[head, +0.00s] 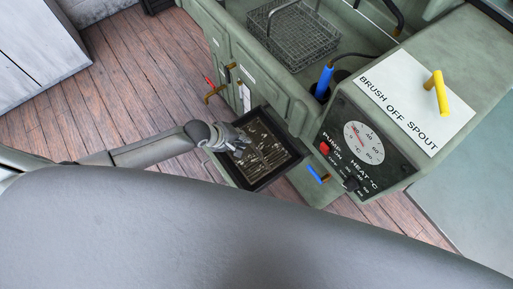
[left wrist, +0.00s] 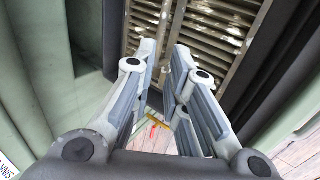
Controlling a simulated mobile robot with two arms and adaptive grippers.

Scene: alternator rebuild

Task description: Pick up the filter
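The filter (head: 270,153) looks like a dirty slatted panel in a dark frame, low at the front of the green washer. It fills the top of the left wrist view (left wrist: 205,22), where pale, grimy slats show. My left gripper (head: 238,147) is over the left part of the filter and hides some of it. In the left wrist view the two fingers (left wrist: 164,52) stand apart with a gap between the tips, in front of the slats. I see nothing held between them. Whether a tip touches the filter, I cannot tell. My right gripper is in neither view.
The green washer (head: 255,75) rises behind the filter, with a wire basket (head: 292,32) in its basin. A control panel (head: 360,150) juts out at the right. Plank floor (head: 120,85) is clear at the left.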

